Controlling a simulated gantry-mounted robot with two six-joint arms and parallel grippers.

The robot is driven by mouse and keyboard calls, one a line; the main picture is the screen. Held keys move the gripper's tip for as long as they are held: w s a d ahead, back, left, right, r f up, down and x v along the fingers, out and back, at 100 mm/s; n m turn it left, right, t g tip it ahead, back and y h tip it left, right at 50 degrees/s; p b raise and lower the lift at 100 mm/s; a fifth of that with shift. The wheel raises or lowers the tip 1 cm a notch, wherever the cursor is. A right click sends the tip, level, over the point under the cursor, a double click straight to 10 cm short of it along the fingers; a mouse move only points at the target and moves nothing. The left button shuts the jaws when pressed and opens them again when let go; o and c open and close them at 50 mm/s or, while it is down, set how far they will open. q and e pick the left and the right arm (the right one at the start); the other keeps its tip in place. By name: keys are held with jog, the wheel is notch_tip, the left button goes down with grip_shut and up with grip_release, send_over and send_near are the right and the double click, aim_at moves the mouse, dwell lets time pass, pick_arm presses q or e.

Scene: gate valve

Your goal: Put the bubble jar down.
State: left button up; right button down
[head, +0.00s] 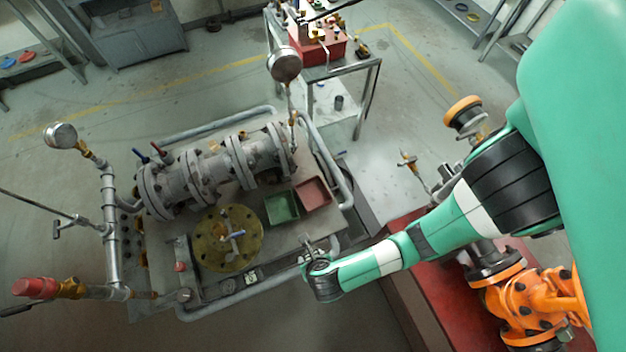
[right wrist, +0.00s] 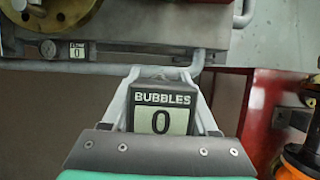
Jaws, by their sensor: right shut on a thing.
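The bubble jar (right wrist: 161,117) shows in the right wrist view as a dark block with a label reading "BUBBLES" and a display reading 0. My right gripper (right wrist: 163,82) has its two pale fingers on either side of the jar and is shut on it. In the head view my right gripper (head: 309,246) is at the front right corner of the valve skid, by its rail. The jar is hard to make out there. I cannot tell whether anything supports it from below. My left gripper is not in view.
The skid (head: 300,225) carries a grey gate valve (head: 215,170), a brass flange (head: 229,238), a green tray (head: 281,207) and a red tray (head: 313,193). A grey tube rail (right wrist: 80,67) runs along its edge. An orange valve (head: 525,300) stands at right.

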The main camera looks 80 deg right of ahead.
jog(key=shift+w+a+f, duration=0.2)
jog(key=shift+a, duration=0.1)
jog(key=w+d+f+b, duration=0.1)
jog(key=d+f, duration=0.2)
jog(key=d, duration=0.1)
jog(key=w+d+f+b, duration=0.1)
jog(key=d+f, duration=0.2)
jog(key=d, duration=0.1)
jog(key=w+d+f+b, duration=0.1)
jog(key=d+f, duration=0.2)
jog(key=d, duration=0.2)
jog(key=shift+w+d+f, duration=0.1)
jog(key=shift+w+f, duration=0.05)
jog(key=shift+w, duration=0.15)
jog(key=f, duration=0.1)
jog(key=f+b, duration=0.1)
jog(key=f, duration=0.1)
jog(key=shift+d+f+b, duration=0.2)
jog(key=shift+d+b, duration=0.05)
jog(key=shift+b, duration=0.1)
jog(key=shift+f, duration=0.1)
